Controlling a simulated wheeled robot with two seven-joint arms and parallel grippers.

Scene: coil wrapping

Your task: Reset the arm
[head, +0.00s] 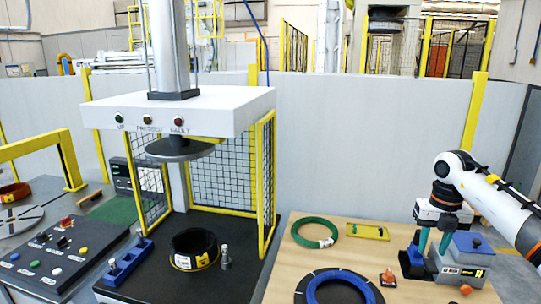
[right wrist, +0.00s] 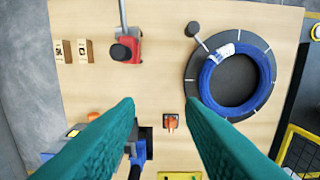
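My right gripper (head: 433,240) comes in from the right in the head view, its two teal fingers pointing down over the right part of the wooden table (head: 345,258). In the right wrist view the fingers of my right gripper (right wrist: 166,108) stand wide apart with nothing held between them. A small orange piece (right wrist: 171,122) lies below on the table, seen through the gap. A blue-and-grey device (head: 464,262) stands close to the fingers in the head view; whether they touch it I cannot tell. My left gripper is not in view.
A blue coil (head: 315,292) lies on a dark round plate, with a green coil (head: 301,233) behind it. A yellow fixture (head: 368,231) lies near the table's back. The press (head: 180,110) stands left, above a black coil (head: 184,243). A red-based clamp (right wrist: 126,49) shows in the wrist view.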

